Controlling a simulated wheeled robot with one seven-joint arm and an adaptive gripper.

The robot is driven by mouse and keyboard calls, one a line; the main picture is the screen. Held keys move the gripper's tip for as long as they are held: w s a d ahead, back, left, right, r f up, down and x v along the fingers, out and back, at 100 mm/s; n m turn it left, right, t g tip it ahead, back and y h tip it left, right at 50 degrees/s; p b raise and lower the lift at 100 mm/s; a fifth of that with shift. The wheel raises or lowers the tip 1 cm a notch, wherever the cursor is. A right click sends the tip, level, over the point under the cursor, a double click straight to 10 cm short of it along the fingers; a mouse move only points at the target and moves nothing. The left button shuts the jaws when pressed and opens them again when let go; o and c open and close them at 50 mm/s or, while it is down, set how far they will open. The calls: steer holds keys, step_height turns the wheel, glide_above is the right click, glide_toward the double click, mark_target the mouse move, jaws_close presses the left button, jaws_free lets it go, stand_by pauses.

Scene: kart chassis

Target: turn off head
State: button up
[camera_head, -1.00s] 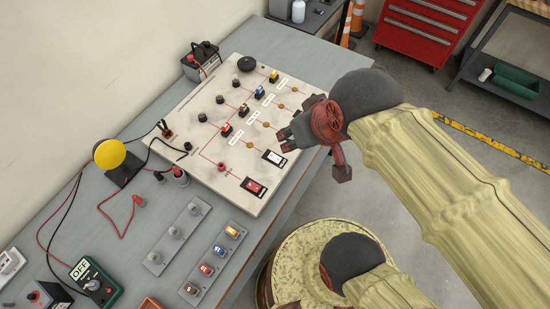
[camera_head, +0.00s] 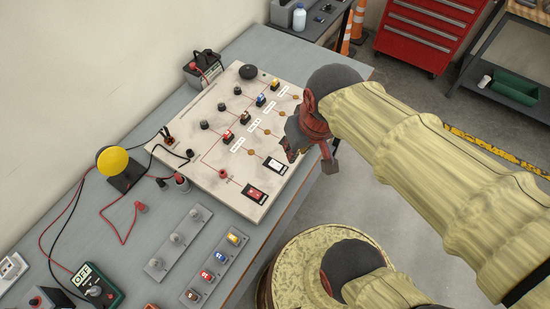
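A white circuit board (camera_head: 210,178) lies on the grey workbench. A red rocker switch (camera_head: 255,193) is near its front edge, with a black-framed white switch (camera_head: 275,165) behind and to the right of it. Rows of small coloured fuses and dark knobs sit further back, with label strips too small to read. My gripper (camera_head: 291,152) hangs over the board's right edge, close to the black-framed switch. Its fingers point down-left and are foreshortened, so their opening and any contact are unclear. The gripper hides part of the board's right edge. No part is plainly marked as "head".
A yellow lamp (camera_head: 112,160), a green meter marked OFF (camera_head: 95,285) and loose wires are on the left. A fuse strip (camera_head: 217,268) and a grey strip with knobs (camera_head: 178,239) lie in front. A black battery (camera_head: 203,68) stands behind the board.

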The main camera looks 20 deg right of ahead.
steer(key=w+f+n, duration=0.1)
steer(key=f+n, duration=0.1)
steer(key=w+f+n+g, duration=0.1)
steer(key=w+f, duration=0.1)
steer(key=shift+d+n+g+p, duration=0.15)
steer(key=shift+n+g+p, duration=0.15)
steer(key=shift+n, duration=0.1)
jaws_close()
steer(key=n, duration=2.1)
glide_above(274, 164)
steer(key=s+d, duration=0.1)
steer(key=shift+g+y, duration=0.3)
steer(key=shift+y, duration=0.1)
steer(key=f, duration=0.5)
steer(key=shift+s+d+f, duration=0.1)
steer(key=shift+s+f, duration=0.1)
steer(key=f, duration=0.4)
steer(key=w+f+b, duration=0.1)
steer(key=f, duration=0.4)
steer(key=a+f+b, duration=0.1)
steer(key=f, duration=0.4)
steer(key=shift+w, duration=0.15)
